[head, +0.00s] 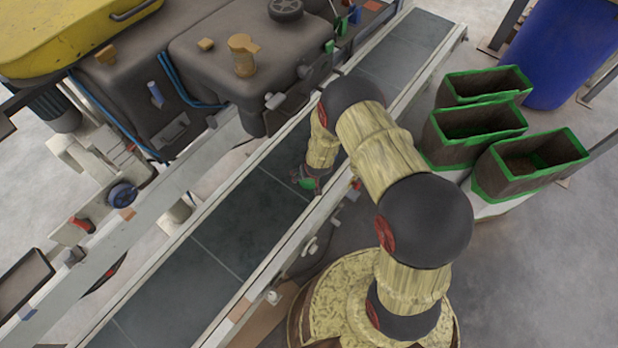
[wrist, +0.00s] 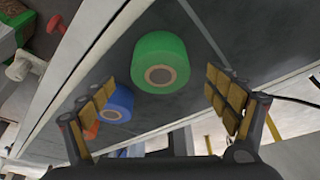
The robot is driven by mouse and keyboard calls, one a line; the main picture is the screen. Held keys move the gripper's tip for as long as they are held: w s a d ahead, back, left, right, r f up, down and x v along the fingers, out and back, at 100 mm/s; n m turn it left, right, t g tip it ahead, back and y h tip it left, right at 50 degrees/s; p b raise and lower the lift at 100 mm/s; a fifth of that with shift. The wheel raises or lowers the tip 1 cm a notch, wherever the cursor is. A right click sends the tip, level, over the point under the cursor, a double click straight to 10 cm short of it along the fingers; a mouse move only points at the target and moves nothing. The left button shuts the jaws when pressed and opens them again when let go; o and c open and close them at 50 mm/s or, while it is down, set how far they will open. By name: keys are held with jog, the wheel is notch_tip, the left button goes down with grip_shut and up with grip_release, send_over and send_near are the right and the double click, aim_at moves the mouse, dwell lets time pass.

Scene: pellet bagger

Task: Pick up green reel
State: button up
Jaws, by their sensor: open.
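The green reel (wrist: 159,62) lies on the dark conveyor belt (head: 230,222), with its brown core facing my wrist camera. In the head view only a small green part of it (head: 306,183) shows, beside and partly behind my gripper (head: 316,176). In the wrist view my gripper (wrist: 160,92) is open and empty, its padded fingers spread left and right. The green reel appears beyond the fingertips, in line with the gap between them. I see no contact. A blue reel (wrist: 118,103) is close by, partly hidden by the left finger.
Pale rails (head: 270,262) edge the belt. The dark machine (head: 215,60) stands along its far side. Several green-rimmed bins, one of them (head: 470,128) near the middle, and a blue drum (head: 557,50) stand at the right. The lower-left belt is clear.

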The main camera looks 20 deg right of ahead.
jog(key=b+x, duration=0.2)
jog(key=x, duration=0.3)
jog(key=shift+w, duration=0.2)
jog(key=c, duration=0.3)
jog(key=c, duration=1.1)
